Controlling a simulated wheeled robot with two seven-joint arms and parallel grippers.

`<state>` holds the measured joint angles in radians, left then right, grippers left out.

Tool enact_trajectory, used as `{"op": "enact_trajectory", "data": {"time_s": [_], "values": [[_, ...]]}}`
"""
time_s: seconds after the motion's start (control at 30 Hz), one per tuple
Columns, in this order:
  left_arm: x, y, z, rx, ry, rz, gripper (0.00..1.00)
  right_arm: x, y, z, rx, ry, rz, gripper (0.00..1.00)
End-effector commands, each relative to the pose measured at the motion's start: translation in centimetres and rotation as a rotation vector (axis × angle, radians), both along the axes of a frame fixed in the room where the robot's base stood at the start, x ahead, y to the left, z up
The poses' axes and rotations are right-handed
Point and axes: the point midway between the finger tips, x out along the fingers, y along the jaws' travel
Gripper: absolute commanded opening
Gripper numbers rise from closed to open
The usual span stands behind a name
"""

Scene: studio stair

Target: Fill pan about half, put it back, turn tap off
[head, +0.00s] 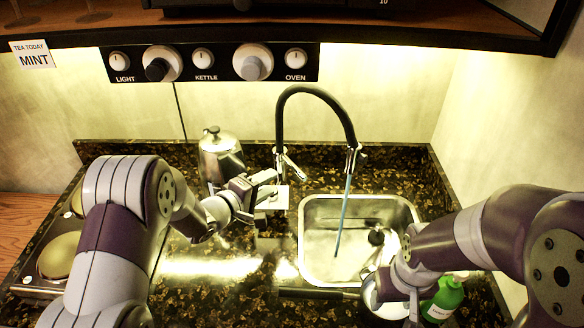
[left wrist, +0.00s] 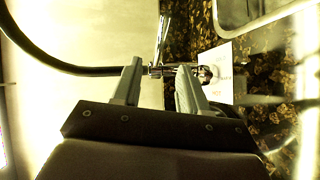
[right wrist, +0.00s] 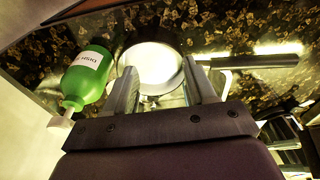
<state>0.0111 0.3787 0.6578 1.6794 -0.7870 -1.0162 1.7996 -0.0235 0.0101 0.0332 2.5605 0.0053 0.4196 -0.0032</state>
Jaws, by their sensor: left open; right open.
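The black, arched tap (head: 318,92) stands behind the sink (head: 309,262), and a blue water stream (head: 345,205) runs from its spout into the basin. My left gripper (head: 270,184) is open beside the tap's metal lever (head: 291,166); in the left wrist view the lever (left wrist: 163,38) shows just beyond the fingertips. Contact is unclear. The pan (right wrist: 151,62) sits at the counter's front by the sink, its dark handle (head: 318,293) pointing left. The pan's water level cannot be told.
A green dish-soap bottle (head: 443,298) stands right of the pan. A steel kettle (head: 220,158) stands behind my left gripper, and a hob (head: 55,262) lies far left. A small white card (left wrist: 216,68) is near the tap base.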

Motion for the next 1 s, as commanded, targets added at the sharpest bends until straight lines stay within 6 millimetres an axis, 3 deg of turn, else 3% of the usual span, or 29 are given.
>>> {"op": "enact_trajectory", "data": {"time_s": [0.4, 0.6, 0.87, 1.0], "values": [[7.1, -5.5, -2.0, 0.003, -0.001, -0.001, 0.43, 0.0, 0.0, 1.5, 0.000, 0.000, 0.000, 0.55], [8.4, -6.5, -2.4, 0.004, -0.002, -0.001, 0.43, 0.0, 0.0, 1.7, 0.000, 0.000, 0.000, 0.55], [8.5, -6.5, -2.5, 0.004, -0.002, 0.000, 0.43, 0.0, 0.0, 1.7, 0.000, 0.000, 0.000, 0.55], [8.5, -6.5, -2.5, 0.004, -0.001, 0.000, 0.01, 0.0, 0.0, 1.7, 0.000, 0.000, 0.000, 0.55]]}}
